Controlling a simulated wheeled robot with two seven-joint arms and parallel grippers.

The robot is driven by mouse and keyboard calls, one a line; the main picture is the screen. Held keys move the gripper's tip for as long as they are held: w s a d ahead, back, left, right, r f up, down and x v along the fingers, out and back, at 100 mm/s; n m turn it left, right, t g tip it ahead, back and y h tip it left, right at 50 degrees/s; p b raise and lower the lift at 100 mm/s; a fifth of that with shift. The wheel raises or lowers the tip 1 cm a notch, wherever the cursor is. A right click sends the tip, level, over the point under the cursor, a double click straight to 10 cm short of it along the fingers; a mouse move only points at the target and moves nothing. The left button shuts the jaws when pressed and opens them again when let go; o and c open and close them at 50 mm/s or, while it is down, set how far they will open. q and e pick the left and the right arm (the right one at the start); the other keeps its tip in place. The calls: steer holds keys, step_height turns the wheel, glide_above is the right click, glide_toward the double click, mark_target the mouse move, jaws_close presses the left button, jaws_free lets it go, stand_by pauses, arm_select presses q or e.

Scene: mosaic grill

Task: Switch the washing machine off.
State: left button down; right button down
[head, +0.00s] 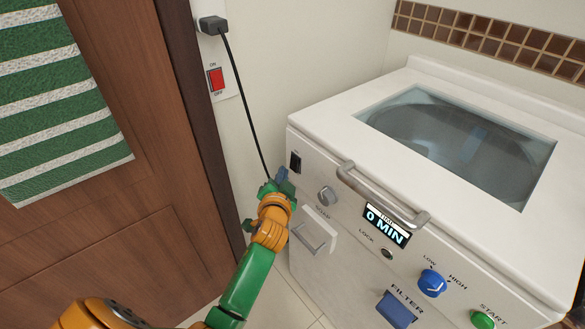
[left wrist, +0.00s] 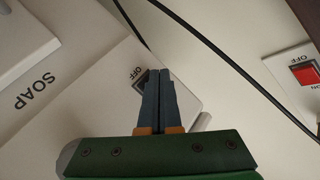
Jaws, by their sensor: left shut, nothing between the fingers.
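The white washing machine (head: 300,140) stands at the right in the head view, its lid closed and its display (head: 386,224) reading "0 MIN". A dark rocker switch (head: 295,161) sits at the upper left of its front panel. My left gripper (head: 282,174) is shut and empty, its blue fingertips just left of and below that switch in the head view. In the left wrist view the shut fingers (left wrist: 158,75) reach toward the switch plate and hide most of the switch; an "OFF" label shows beside them. I cannot tell whether they touch it. My right gripper is in neither view.
A red wall switch (head: 216,79) sits below a black plug (head: 212,25), whose cord (head: 246,105) hangs down close to my left gripper. The soap drawer (head: 313,238) is below the gripper. A brown door (head: 110,180) with a striped towel (head: 60,110) is at left.

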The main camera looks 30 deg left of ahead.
arm_select(q)
steer(key=shift+w, duration=0.1)
steer(key=shift+w+d, duration=0.15)
steer(key=shift+w, duration=0.15)
steer(key=shift+w+d+f+b, duration=0.1)
steer(key=shift+w+d+b, duration=0.05)
steer(key=shift+w+b, duration=0.15)
stand_by(0.9)
steer(key=shift+s, duration=0.1)
steer(key=shift+s+a+p, duration=0.3)
steer(key=shift+s+p, duration=0.35)
